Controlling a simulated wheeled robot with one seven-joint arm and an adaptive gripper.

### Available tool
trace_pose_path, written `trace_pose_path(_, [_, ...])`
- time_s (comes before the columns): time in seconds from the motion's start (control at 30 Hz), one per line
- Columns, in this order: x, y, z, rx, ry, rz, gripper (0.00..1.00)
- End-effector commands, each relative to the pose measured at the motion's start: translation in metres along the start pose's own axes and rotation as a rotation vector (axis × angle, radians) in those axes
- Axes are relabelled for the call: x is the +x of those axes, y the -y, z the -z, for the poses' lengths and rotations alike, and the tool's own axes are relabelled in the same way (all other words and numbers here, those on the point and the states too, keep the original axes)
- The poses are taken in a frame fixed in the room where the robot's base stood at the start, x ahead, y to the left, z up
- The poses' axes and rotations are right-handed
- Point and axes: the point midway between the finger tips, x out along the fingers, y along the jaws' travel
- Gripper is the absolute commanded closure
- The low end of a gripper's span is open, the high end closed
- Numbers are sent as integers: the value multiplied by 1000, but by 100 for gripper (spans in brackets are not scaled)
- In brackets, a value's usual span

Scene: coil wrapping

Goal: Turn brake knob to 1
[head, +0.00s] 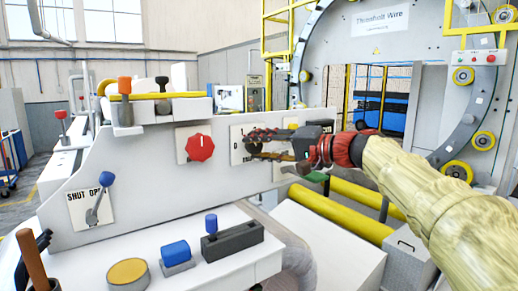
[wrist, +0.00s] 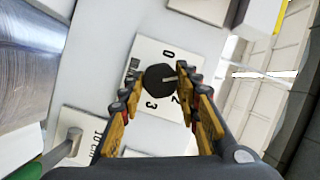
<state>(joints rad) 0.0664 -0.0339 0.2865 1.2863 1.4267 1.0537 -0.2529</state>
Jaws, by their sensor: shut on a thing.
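The brake knob (wrist: 160,78) is round and black with a white pointer line, on a white plate (wrist: 148,52) marked 0, 2 and 3. The pointer line aims right in the wrist view, between the 0 and the 2, toward the right fingertip. Any mark there is hidden by that finger. My gripper (wrist: 160,82) has its two orange-and-black fingers on either side of the knob, shut on it. In the head view my gripper (head: 254,143) reaches in from the right to the plate (head: 237,157), and its fingers mostly hide the knob.
A red knob (head: 200,147) sits on its own plate left of my gripper. A blue-tipped lever (head: 99,198) stands farther left on the white panel. Below are a yellow button (head: 128,272), a blue block (head: 176,252) and a grey block with a blue-tipped lever (head: 232,240). Yellow rollers (head: 340,212) lie below my arm.

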Motion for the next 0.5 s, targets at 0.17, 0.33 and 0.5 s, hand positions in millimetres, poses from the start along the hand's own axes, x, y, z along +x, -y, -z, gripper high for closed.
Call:
trace_pose_path(0.17, [0,-1,0,4,-1,0,93])
trace_pose_path(0.33, [0,-1,0,3,-1,0,93])
trace_pose_path(0.5, [0,-1,0,3,-1,0,60])
